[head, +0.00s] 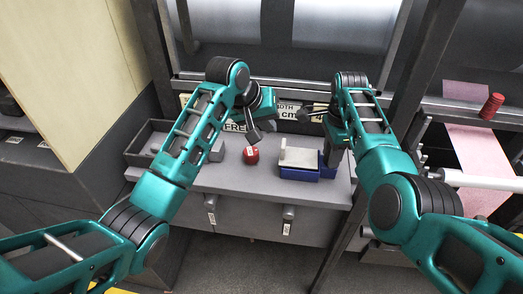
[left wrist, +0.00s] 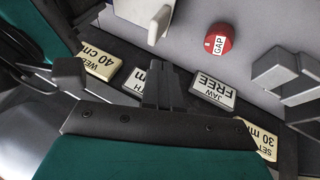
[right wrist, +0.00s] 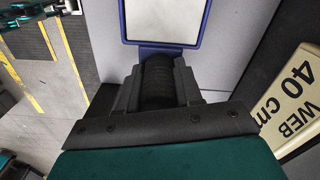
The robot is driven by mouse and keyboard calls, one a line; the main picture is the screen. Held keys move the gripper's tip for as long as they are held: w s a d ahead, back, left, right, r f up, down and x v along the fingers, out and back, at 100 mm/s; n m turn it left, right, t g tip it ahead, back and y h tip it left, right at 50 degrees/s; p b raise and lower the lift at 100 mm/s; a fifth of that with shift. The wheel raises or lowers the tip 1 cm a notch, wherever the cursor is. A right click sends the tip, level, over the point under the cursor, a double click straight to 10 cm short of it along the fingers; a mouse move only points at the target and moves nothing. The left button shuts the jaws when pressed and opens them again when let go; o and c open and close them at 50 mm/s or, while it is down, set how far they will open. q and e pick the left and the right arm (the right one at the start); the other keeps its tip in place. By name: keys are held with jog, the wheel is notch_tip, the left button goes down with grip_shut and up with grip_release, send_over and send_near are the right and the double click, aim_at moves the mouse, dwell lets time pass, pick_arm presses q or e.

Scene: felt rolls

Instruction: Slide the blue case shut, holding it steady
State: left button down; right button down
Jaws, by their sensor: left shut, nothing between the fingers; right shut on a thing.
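The blue case (head: 300,174) sits on the grey bench top, with a cream sliding part (head: 299,158) on it that has a small upright tab at its left end. The tab also shows at the top of the left wrist view (left wrist: 158,24). My right gripper (head: 334,150) is at the case's right end. In the right wrist view its dark fingers (right wrist: 157,80) are shut at the blue rim (right wrist: 168,46) around a pale panel; the gripped part is hidden. My left gripper (head: 256,134) is shut and empty, left of the case and above the bench; its fingers show in the left wrist view (left wrist: 162,85).
A red knob marked GAP (head: 250,155) stands left of the case, and a grey block (head: 217,150) further left. An open dark tray (head: 150,140) is at the bench's left end. Bare bench lies in front.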

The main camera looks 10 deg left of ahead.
jog(key=shift+s+f, duration=0.15)
jog(key=shift+f, duration=0.05)
grip_release()
jog(key=shift+r, duration=0.15)
dwell(0.6)
jog(key=shift+r, duration=0.2)
jog(key=shift+r+p, duration=0.6)
jog(key=shift+p, duration=0.3)
jog(key=shift+r, duration=0.5)
jog(key=shift+r, duration=0.2)
